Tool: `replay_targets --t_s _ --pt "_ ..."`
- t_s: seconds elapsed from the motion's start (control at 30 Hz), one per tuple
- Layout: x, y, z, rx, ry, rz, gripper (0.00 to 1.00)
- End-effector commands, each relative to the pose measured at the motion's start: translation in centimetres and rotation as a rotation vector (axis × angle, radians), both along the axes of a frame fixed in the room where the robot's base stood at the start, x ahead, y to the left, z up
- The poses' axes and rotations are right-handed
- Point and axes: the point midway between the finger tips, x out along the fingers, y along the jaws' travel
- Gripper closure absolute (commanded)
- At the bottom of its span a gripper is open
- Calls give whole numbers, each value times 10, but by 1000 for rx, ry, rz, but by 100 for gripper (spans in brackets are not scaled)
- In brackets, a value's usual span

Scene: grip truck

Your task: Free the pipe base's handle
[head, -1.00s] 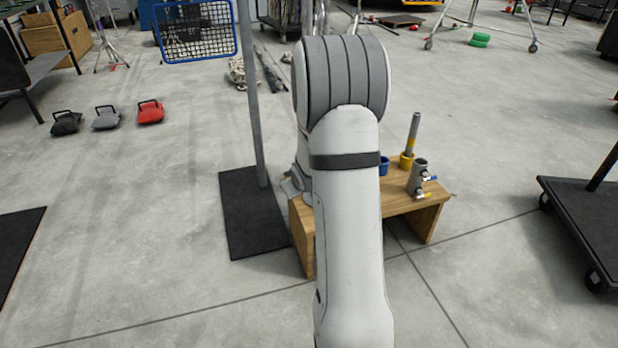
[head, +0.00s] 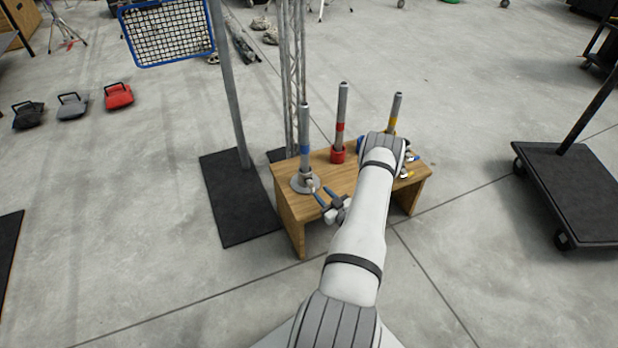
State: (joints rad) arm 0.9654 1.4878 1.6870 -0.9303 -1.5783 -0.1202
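The pipe base (head: 300,187) is a round grey flange on the left end of the wooden bench. An upright grey pipe with a blue band (head: 305,135) stands in it. A small handle (head: 311,185) shows at the base's right side, too small to make out well. My gripper (head: 321,191) is just right of the handle, low over the bench's front edge. Its two dark fingers are apart and point at the base. I see nothing between them, and I cannot tell whether they touch the handle.
On the wooden bench (head: 284,212) stand a red-banded pipe in a red socket (head: 338,156) and a yellow-banded pipe (head: 394,112). My arm hides part of the bench's right side. A dark plate with a post (head: 240,205) lies left; a black cart (head: 575,185) stands right.

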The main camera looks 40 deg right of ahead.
Motion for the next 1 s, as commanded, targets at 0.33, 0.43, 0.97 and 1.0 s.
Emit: replay_targets --t_s 0.33,0.43,0.97,1.0 --pt "40 -1 -3 1 -15 2 68" --pt "55 -1 -2 2 -15 2 68" --pt "74 -3 -1 4 -12 -2 71" --pt "74 -3 -1 4 -12 -2 74"
